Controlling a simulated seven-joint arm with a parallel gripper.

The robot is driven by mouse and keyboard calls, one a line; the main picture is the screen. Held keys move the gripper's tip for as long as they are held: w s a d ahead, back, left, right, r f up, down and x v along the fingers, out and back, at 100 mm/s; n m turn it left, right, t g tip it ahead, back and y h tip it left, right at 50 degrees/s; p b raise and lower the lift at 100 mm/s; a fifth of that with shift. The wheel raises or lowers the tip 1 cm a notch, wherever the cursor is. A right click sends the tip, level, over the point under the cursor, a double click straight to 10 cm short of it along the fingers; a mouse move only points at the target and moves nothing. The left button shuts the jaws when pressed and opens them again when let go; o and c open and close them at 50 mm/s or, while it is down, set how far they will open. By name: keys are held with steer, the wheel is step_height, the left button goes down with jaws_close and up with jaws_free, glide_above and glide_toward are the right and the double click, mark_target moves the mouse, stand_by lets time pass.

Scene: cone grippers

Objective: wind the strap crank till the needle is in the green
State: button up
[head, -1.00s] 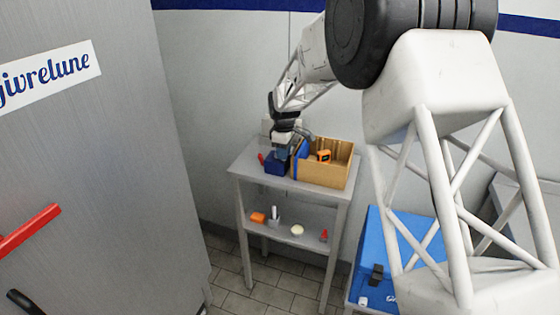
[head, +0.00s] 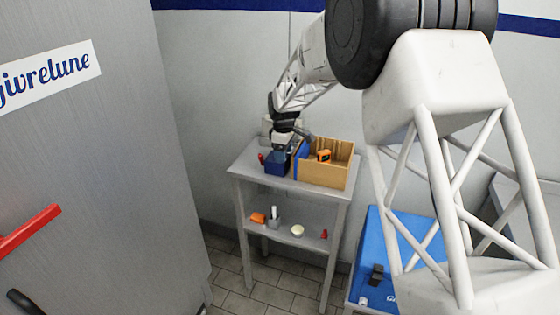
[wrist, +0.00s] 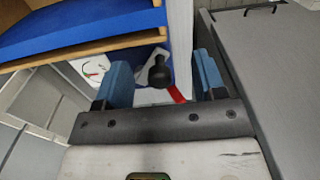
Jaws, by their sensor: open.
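A black round crank knob (wrist: 160,74) shows between my gripper's two blue fingers in the wrist view, with space on both sides. A red part (wrist: 177,95) lies just below it, partly hidden by my gripper. A white gauge (wrist: 92,68) with a dial shows left of the knob, partly hidden by the left finger; its needle is too small to read. My gripper (wrist: 161,62) is open. In the head view it is over a dark blue block (head: 277,168) on the shelf top. The blue strap (head: 298,155) runs over the left end of the wooden crate (head: 338,176).
An orange and black item (head: 324,155) sits in the crate. A red item (head: 262,158) stands left of the blue block. The lower shelf (head: 270,230) holds several small items. A large grey cabinet (head: 110,160) stands at left, and a blue case (head: 375,245) at lower right.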

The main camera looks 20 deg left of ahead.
steer(key=shift+r, duration=0.15)
steer(key=shift+r, duration=3.9)
steer(key=shift+d+r, duration=0.15)
steer(key=shift+d, duration=0.1)
steer(key=s+d+r+m, duration=0.35)
steer(key=s+d, duration=0.25)
steer(key=d, duration=0.4)
steer(key=s+d+r+m+t, duration=0.1)
steer(key=s+d+r+m, duration=0.1)
steer(key=s+d+r, duration=0.6)
steer(key=s+d+r+m, duration=0.2)
steer(key=s+d+m, duration=0.15)
steer(key=d, duration=0.85)
steer(key=s+d+f+m, duration=0.1)
steer(key=s+d+m, duration=0.2)
steer(key=s+d, duration=0.3)
steer(key=s+d+f+m+t, duration=0.1)
steer(key=s+d, duration=0.5)
steer(key=s, duration=0.8)
steer(key=s+d+f+m, duration=0.3)
steer(key=s+d+m, duration=0.2)
steer(key=s, duration=0.5)
steer(key=shift+s+d+t, duration=0.3)
steer(key=shift+s+d, duration=0.05)
steer(key=shift+d, duration=0.2)
